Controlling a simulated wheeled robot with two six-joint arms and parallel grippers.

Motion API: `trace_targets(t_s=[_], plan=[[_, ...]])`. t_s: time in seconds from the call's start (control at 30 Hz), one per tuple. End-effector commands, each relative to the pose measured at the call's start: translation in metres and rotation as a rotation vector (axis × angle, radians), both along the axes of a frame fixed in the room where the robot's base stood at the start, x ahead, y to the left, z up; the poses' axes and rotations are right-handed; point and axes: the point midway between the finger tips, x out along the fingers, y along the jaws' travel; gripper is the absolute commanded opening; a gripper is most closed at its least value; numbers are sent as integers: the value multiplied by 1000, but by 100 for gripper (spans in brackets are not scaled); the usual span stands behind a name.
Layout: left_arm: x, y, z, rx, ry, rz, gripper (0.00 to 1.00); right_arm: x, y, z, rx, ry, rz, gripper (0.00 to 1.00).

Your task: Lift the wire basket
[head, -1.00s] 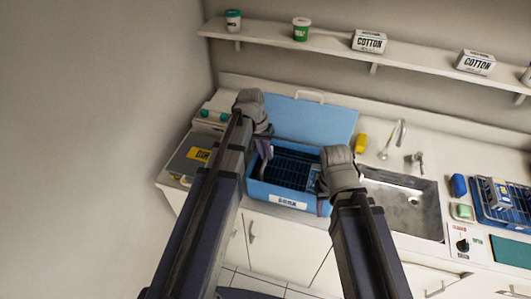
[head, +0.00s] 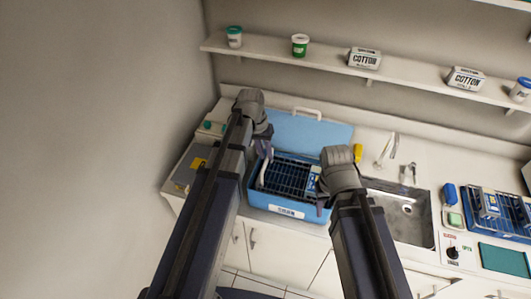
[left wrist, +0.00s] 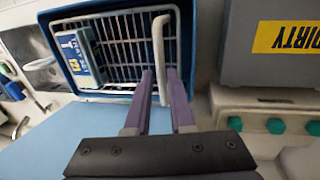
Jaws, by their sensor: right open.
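The wire basket (head: 287,172) sits in the blue tub (head: 285,198), its wires up near the rim. It holds a blue-and-white box (head: 313,179) at its right end. The left wrist view shows the basket (left wrist: 120,45) and a white handle (left wrist: 159,45) passing between the purple fingers. My left gripper (head: 263,155) is at the basket's left end, its fingers (left wrist: 160,85) closed about the handle with little gap. My right gripper (head: 322,195) is open at the right end; its arm hides the handle there.
The tub's blue lid (head: 310,132) stands open behind it. A grey box with a yellow label (head: 190,165) is at left. The sink (head: 402,210) is at right, with a blue rack (head: 493,215) beyond. A shelf (head: 320,55) runs above.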

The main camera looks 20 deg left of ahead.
Motion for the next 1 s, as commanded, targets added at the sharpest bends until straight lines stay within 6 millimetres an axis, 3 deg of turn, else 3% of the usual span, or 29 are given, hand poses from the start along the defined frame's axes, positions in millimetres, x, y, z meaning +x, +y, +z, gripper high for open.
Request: trace_targets(t_s=[0.2, 0.63, 1.0], plan=[[0, 0, 0, 0, 0, 0, 45, 0, 0, 0, 0, 0, 0, 50], [0, 1, 8, 0, 0, 0, 45, 0, 0, 8, 0, 0, -1, 50], [0, 9, 52, 0, 0, 1, 45, 0, 0, 52, 1, 1, -3, 50]])
